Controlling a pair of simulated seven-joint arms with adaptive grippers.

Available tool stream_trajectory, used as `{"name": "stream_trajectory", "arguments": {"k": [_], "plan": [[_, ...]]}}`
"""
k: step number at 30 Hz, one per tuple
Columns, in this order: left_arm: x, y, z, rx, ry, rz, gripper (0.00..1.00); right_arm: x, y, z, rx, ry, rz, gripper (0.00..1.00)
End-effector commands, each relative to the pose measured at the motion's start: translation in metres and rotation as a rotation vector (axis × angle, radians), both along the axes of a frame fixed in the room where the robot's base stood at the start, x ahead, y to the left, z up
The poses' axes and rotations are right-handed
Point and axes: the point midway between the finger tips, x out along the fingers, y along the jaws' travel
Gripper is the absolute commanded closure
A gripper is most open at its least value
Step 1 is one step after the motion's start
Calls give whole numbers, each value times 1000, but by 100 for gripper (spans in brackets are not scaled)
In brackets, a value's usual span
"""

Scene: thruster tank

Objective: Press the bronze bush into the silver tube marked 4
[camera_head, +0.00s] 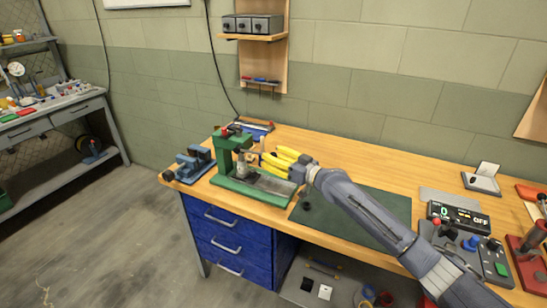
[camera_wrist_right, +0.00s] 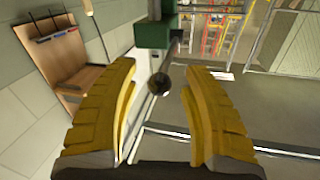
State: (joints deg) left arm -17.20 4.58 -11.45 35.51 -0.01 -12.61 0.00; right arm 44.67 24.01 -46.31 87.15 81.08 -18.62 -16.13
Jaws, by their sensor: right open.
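My right gripper (camera_head: 268,159) has yellow fingers, spread apart, just right of the green press (camera_head: 226,158) on the bench. In the right wrist view the open fingers (camera_wrist_right: 160,90) point at a dark round knob (camera_wrist_right: 159,84) that shows in the gap between them; I see no contact. The press (camera_wrist_right: 155,32) is beyond it at the top. A small grey cylinder (camera_head: 242,171) stands in the press; I cannot read a mark on it or tell whether it is the silver tube. I cannot make out the bronze bush. My left gripper is not in view.
A blue vise-like fixture (camera_head: 192,162) stands left of the press. A dark green mat (camera_head: 370,210) lies under my right arm. A control box with a display (camera_head: 457,216) and a red device (camera_head: 530,250) are at the right. A shelf (camera_head: 252,37) hangs above the bench.

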Motion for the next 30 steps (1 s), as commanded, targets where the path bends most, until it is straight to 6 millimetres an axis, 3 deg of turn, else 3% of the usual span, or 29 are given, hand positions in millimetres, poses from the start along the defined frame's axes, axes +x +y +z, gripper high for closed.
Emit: {"name": "stream_trajectory", "arguments": {"k": [9, 21, 30], "plan": [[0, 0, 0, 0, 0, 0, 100, 1, 0, 0, 0, 0, 0, 52], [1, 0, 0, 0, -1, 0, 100, 0, 0, 0, 0, 0, 0, 99], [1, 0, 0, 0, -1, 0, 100, 0, 0, -1, -1, 1, 0, 100]]}}
